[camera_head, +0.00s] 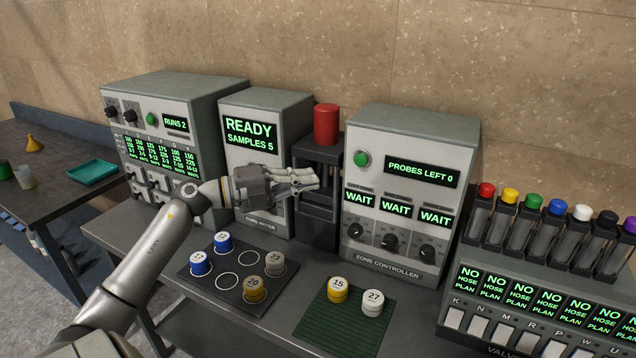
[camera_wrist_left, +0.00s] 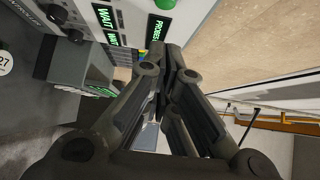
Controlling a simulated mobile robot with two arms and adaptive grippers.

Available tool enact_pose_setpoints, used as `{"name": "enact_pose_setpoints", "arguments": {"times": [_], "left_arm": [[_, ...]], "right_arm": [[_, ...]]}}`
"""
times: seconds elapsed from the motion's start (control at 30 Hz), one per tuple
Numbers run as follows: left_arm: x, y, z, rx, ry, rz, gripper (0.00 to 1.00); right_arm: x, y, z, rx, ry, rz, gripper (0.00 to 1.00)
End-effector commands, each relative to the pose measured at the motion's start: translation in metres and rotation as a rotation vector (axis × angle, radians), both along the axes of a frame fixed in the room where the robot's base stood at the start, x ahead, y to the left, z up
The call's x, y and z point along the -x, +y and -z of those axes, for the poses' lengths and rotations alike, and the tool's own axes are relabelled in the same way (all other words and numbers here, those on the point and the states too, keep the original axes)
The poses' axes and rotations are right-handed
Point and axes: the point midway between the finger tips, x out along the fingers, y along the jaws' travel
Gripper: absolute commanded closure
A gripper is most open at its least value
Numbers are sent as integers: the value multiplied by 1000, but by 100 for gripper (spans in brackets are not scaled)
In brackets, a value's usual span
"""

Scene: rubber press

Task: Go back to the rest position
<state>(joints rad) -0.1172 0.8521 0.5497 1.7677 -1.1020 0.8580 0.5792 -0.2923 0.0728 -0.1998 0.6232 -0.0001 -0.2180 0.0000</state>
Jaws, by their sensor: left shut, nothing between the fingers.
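My left gripper (camera_head: 304,180) is raised in front of the dark press with the red cylinder (camera_head: 326,124) on top. Its fingers are shut and empty, pointing right in the head view. In the left wrist view the closed fingers (camera_wrist_left: 165,70) show up close, with the zone controller (camera_wrist_left: 105,20) behind them. My left arm comes in from the lower left and passes over the bench edge. My right gripper is in neither view.
A black mat (camera_head: 238,300) holds blue, grey and yellow numbered pucks. A green mat (camera_head: 335,325) holds puck 15 (camera_head: 338,290) and puck 27 (camera_head: 373,302). Behind stand the READY box (camera_head: 260,165) and zone controller (camera_head: 420,135); a valve rack (camera_head: 540,290) stands at right.

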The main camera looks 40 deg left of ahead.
Motion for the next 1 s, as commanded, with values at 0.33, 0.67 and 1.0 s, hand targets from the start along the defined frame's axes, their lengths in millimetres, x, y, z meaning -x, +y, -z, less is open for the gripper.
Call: {"name": "enact_pose_setpoints", "arguments": {"times": [0.33,0.67,1.0], "left_arm": [[4,2,-1,-1,-1,0,100],[3,2,0,0,0,0,100],[-5,-17,5,224,-98,-116,100]], "right_arm": [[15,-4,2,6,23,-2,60],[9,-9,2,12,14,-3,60],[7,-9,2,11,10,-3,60]]}}
